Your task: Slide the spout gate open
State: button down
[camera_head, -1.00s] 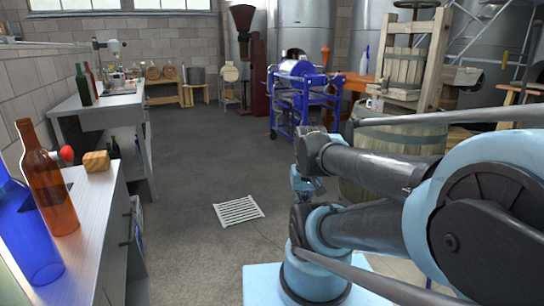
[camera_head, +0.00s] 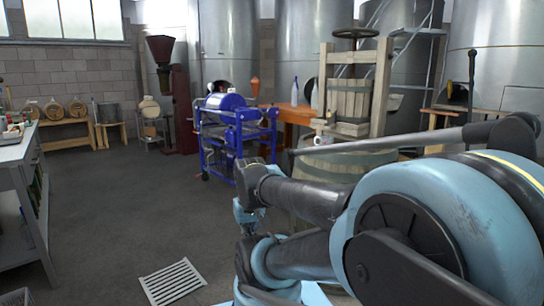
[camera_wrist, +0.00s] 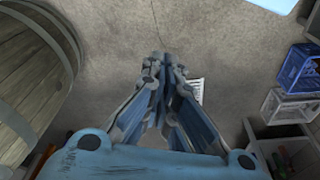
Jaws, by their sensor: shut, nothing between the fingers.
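I cannot make out a spout gate in either view. A dark funnel-shaped hopper (camera_head: 160,48) stands by a dark red column (camera_head: 183,112) at the back left of the head view; any gate on it is too small to tell. My gripper (camera_wrist: 166,58) is shut and empty, pointing down over the grey floor in the wrist view. In the head view my gripper (camera_head: 248,218) hangs left of my arm, well in front of the hopper and apart from everything.
A blue wheeled machine (camera_head: 222,105) stands mid-room. A wooden barrel (camera_wrist: 35,72) is close to my gripper, with a wooden press (camera_head: 349,100) beyond. A floor grate (camera_head: 173,282) lies front left; a grey bench (camera_head: 15,150) stands left. The floor between is clear.

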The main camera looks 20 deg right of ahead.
jog(key=shift+w, duration=0.5)
